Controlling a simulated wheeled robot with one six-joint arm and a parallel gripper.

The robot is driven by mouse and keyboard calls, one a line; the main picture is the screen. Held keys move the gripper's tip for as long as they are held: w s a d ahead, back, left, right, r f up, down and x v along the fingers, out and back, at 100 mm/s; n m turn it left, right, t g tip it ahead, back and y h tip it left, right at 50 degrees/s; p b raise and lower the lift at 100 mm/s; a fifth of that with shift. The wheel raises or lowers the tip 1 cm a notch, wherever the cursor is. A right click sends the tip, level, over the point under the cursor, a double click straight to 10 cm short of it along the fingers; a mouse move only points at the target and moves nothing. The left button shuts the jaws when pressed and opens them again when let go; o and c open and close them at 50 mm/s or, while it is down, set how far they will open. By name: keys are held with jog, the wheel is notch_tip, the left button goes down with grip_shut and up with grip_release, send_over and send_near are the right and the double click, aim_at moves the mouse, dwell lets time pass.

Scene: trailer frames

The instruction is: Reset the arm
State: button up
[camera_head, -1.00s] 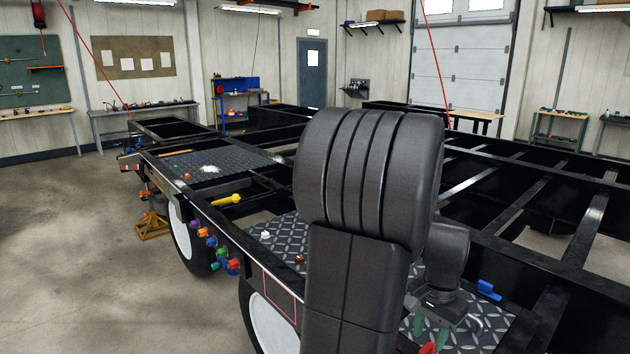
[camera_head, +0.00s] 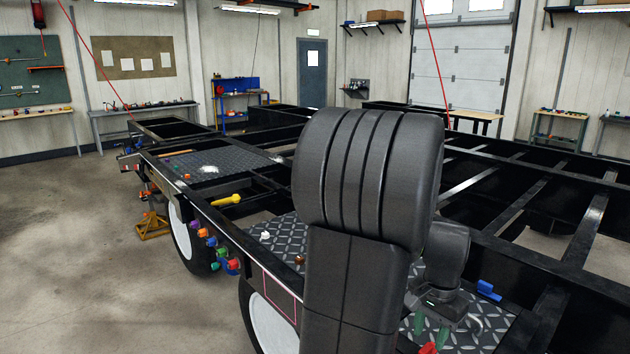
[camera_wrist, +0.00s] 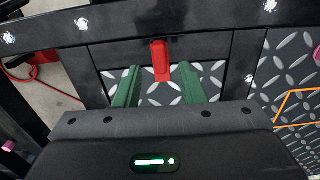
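My gripper (camera_wrist: 158,70) has two green fingers spread apart, with nothing held between them. A red handle-like part (camera_wrist: 160,60) sits against the black trailer frame (camera_wrist: 205,46), just beyond and between the fingertips. Gaps show on both sides of it. In the head view, my gripper (camera_head: 432,328) is low over the diamond-plate panel (camera_head: 392,326), at the right of my large dark arm link. The red part (camera_head: 428,348) shows there at the bottom edge, partly cut off.
A blue part (camera_head: 488,290) lies right of my gripper. A yellow tool (camera_head: 227,199) lies farther back on the frame. Open floor (camera_head: 80,250) is at left. My arm hides the middle.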

aim_at(426, 348)
notch_tip(426, 348, down, 4)
jog(key=shift+r, duration=0.1)
jog(key=shift+n, duration=0.3)
jog(key=n+b, duration=0.1)
jog(key=n, duration=0.3)
jog(key=shift+n, duration=0.3)
jog(key=n, duration=0.3)
jog(key=shift+n+b, duration=0.35)
jog(key=shift+n, duration=0.05)
jog(key=n+b, duration=0.1)
jog(key=n, duration=0.3)
jog(key=shift+n, duration=0.3)
jog(key=shift+n+b, duration=0.7)
jog(key=shift+n, duration=1.5)
